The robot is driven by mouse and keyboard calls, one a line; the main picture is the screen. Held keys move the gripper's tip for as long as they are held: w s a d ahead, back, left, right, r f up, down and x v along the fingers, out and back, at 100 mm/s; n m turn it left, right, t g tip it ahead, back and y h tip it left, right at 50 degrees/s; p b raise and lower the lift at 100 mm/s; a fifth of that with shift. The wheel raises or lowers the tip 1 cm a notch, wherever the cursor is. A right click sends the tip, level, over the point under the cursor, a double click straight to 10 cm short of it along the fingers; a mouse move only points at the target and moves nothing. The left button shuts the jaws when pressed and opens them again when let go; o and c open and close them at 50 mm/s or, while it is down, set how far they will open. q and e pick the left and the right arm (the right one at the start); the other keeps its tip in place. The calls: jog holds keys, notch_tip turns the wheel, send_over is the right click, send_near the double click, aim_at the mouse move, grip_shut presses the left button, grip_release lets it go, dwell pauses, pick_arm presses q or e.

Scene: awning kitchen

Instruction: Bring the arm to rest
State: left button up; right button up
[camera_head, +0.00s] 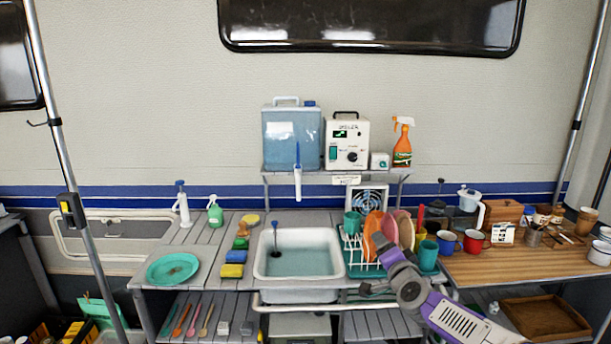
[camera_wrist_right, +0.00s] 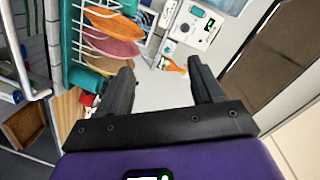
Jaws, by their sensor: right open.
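My right arm (camera_head: 455,318), purple and light grey, comes in from the lower right in the head view. Its front end is raised before the dish rack and covers part of it. In the right wrist view my right gripper (camera_wrist_right: 160,82) has its two dark fingers wide apart. The gap between them is empty, with pale wall behind. The plates in the rack show beyond the fingers on the left of that view; I cannot tell the exact distance to them. My left arm and left gripper are in neither view.
The dish rack (camera_head: 352,256) holds orange and pink plates (camera_head: 404,228). A sink (camera_head: 298,274) with water is left of it. Red (camera_head: 473,241) and blue mugs stand on the wooden counter (camera_head: 500,268) at right. A shelf above carries a water tank (camera_head: 292,139) and a spray bottle (camera_head: 402,145).

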jog(key=s+a+f+n+g+p, duration=0.1)
jog(key=s+a+f+g, duration=0.2)
jog(key=f, duration=0.8)
jog(key=s+a+f+n+g+y+p, duration=0.15)
jog(key=s+f, duration=0.35)
jog(key=f, duration=0.5)
jog(key=s+a+f+n+g+p, duration=0.15)
jog(key=s+f+g, duration=0.25)
jog(key=f, duration=0.7)
jog(key=s+a+f+n+g+p, duration=0.1)
jog(key=s+f+g, duration=0.3)
jog(key=s, duration=1)
jog(key=s+a+f+n+g+y+p, duration=0.1)
jog(key=s+a+f+n+g, duration=0.2)
jog(key=s+f, duration=0.6)
jog(key=s, duration=0.5)
jog(key=shift+s+f+g, duration=0.15)
jog(key=shift+s+g, duration=0.1)
jog(key=shift+g, duration=0.1)
jog(key=shift+a+y, duration=0.1)
jog(key=shift+y, duration=0.15)
